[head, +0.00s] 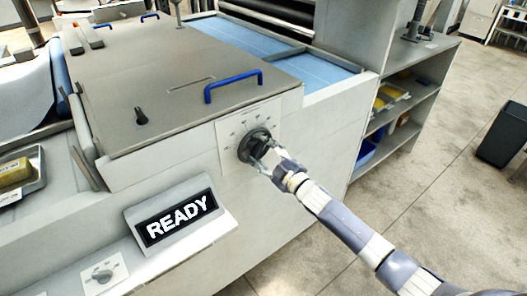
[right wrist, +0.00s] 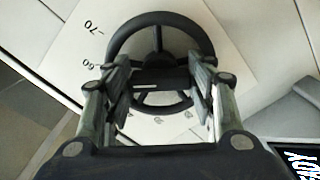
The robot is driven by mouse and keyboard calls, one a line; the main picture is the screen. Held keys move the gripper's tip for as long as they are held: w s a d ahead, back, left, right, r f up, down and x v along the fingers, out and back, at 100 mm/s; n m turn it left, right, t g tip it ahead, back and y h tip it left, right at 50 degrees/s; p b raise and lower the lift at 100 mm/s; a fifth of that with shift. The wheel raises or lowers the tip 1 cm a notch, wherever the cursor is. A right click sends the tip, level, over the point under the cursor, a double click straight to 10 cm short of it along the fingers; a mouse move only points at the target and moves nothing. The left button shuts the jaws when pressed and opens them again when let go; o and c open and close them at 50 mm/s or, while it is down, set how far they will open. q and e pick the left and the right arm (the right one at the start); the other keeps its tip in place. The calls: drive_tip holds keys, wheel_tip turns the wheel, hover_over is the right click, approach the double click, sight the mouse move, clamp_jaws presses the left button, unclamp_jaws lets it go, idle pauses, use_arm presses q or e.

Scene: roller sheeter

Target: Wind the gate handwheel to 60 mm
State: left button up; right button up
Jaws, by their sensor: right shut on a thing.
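The black gate handwheel (head: 250,139) is on a pale dial plate (head: 229,131) on the front of the grey machine. In the right wrist view the handwheel (right wrist: 160,17) shows as a spoked ring, and the plate (right wrist: 236,30) carries the marks 70 and 60 at upper left. Other marks below the wheel are too small or turned to read. My right gripper (right wrist: 160,80) is shut on the handwheel, with one finger on each side of its middle. A short white line shows on the dark part between the fingers. My left gripper is out of view.
A READY display (head: 180,217) stands on the ledge below left of the wheel, near a small knob (head: 103,273). A blue handle (head: 233,86) sits on the lid above. Shelves (head: 405,105) stand to the right. The floor at lower right is clear.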

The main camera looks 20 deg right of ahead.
drive_tip(key=shift+m, duration=0.5)
drive_tip(key=o, duration=1)
drive_tip(key=shift+o, duration=0.2)
drive_tip(key=shift+s, duration=0.1)
drive_tip(key=shift+s+d+f, duration=0.1)
drive_tip(key=shift+s+d, duration=0.05)
drive_tip(key=shift+s, duration=0.15)
drive_tip(key=v, duration=1.1)
drive_tip(key=shift+s, duration=0.1)
